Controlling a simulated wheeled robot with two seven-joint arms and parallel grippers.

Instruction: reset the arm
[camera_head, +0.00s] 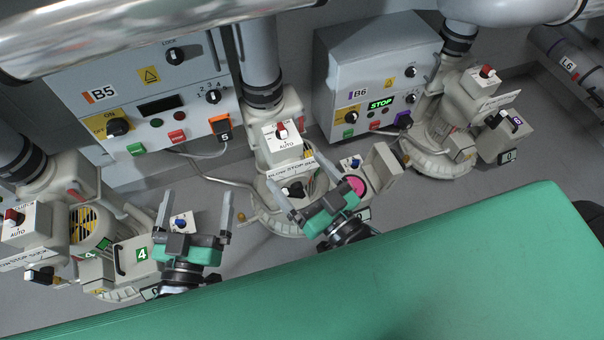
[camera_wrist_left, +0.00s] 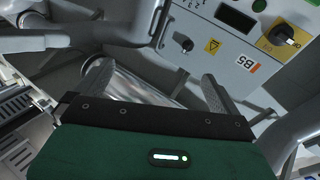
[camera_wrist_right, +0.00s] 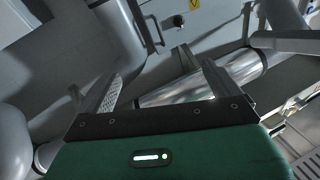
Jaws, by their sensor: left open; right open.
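My left gripper (camera_head: 195,212) is open and empty, its two grey fingers pointing up in the head view, in front of the left blower unit. In the left wrist view its fingers (camera_wrist_left: 155,85) stand apart with nothing between them. My right gripper (camera_head: 283,200) is open and empty, tilted to the left in front of the middle blower unit. In the right wrist view its fingers (camera_wrist_right: 145,85) are also apart, with a metal pipe (camera_wrist_right: 205,78) in the background behind them. Neither gripper visibly holds anything.
Control box B5 (camera_head: 110,85) and control box B6 (camera_head: 345,75) stand at the back. Blower units stand at the left (camera_head: 120,262), middle (camera_head: 275,140) and right (camera_head: 440,120). Metal pipes (camera_head: 130,32) cross the top. A large green surface (camera_head: 450,265) fills the bottom right.

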